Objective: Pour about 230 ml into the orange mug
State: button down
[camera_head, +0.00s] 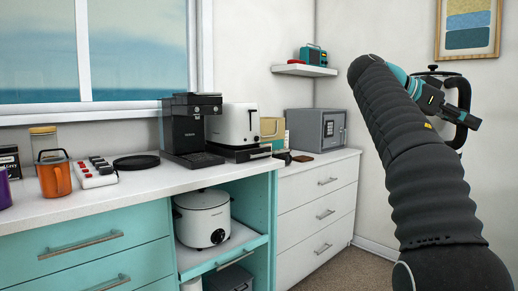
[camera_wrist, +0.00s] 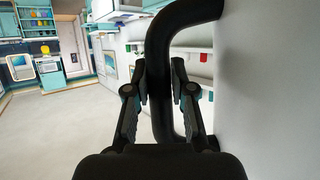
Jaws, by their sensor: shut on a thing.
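The orange mug (camera_head: 55,180) stands upright on the white counter at the left in the head view, with a dark handle. Its inside is not visible. My gripper (camera_head: 462,118) is raised at the right, far from the mug. A pale surface, perhaps the vessel's body, fills the right side.
Beside the mug are a purple item (camera_head: 4,190), a glass jar (camera_head: 44,140), a white power strip (camera_head: 95,172) and a black plate (camera_head: 136,162). A coffee machine (camera_head: 192,128) and toaster (camera_head: 240,125) stand further right. A wall shelf (camera_head: 304,70) hangs above.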

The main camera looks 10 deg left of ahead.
aim_at(55, 181)
jog(key=z, duration=0.75)
jog(key=i, duration=1.5)
jog(key=u, duration=3)
